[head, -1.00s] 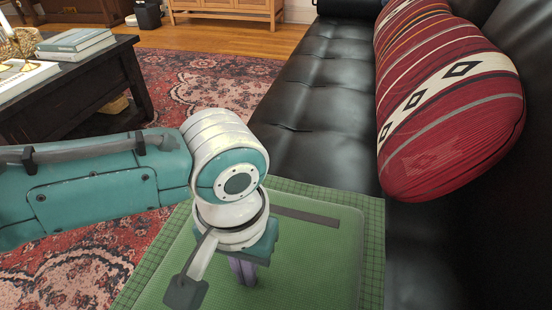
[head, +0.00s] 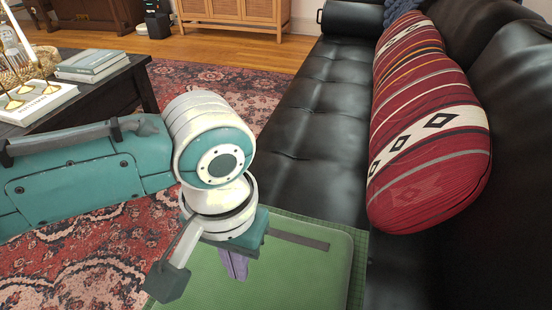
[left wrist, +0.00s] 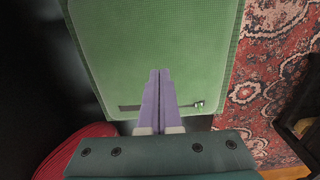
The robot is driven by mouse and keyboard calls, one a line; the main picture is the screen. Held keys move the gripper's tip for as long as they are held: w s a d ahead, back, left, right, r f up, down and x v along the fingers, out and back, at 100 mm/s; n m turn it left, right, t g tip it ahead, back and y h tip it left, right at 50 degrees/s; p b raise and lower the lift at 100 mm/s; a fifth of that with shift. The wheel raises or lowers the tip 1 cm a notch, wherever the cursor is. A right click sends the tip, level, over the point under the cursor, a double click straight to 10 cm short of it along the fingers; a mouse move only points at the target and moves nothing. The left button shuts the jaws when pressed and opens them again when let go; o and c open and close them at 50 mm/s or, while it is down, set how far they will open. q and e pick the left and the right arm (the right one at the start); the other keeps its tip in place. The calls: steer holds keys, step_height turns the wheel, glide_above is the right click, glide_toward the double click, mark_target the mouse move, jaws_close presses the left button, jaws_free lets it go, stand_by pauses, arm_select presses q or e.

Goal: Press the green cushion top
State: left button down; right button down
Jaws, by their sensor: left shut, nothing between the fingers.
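The green cushion (head: 300,282) is a square pad with a gridded border, beside the black sofa at the bottom of the head view; its near part is cut off. In the left wrist view its green top (left wrist: 115,55) fills the upper middle, with a dark strip across it. My left gripper (head: 235,276) points down over the top with its purple fingers shut and empty. The fingers also show in the left wrist view (left wrist: 160,74) in front of the green top. I cannot tell whether the tips touch it. My right gripper is not in view.
A black leather sofa (head: 318,130) runs along the right, with a red striped bolster (head: 425,150) on it. A dark table (head: 110,88) with books (head: 92,64) stands at the left. A patterned red rug (head: 95,255) covers the floor between.

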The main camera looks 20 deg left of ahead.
mark_target(249, 293)
arm_select(q)
step_height(249, 293, up, 2)
steer(key=shift+r, duration=0.1)
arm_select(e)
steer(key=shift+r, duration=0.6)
